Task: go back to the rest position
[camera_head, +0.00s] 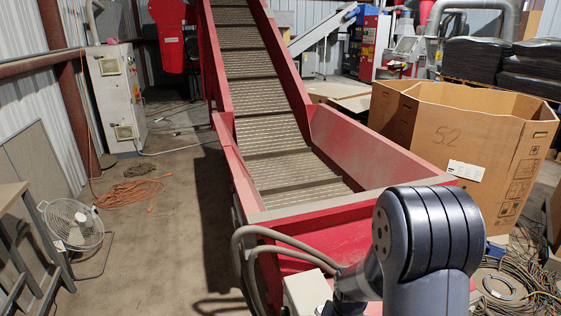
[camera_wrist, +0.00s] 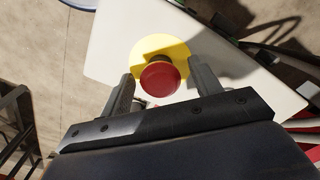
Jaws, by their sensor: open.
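My gripper (camera_wrist: 160,92) is open in the wrist view. Its two fingers stand apart, one on each side of a round red push button (camera_wrist: 160,79). The button sits on a yellow round plate (camera_wrist: 152,46) on a white box (camera_wrist: 110,42). Whether the fingers touch the button or plate cannot be told. In the head view my arm is at the lower right, and my gripper is hidden there. A white box (camera_head: 306,293) shows beside the arm, at the front of the red conveyor.
A red conveyor (camera_head: 350,142) with a slatted belt rises toward the back. A large cardboard box (camera_head: 470,140) stands at right, with coiled cables (camera_head: 515,290) on the floor. The floor left of the conveyor is mostly clear.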

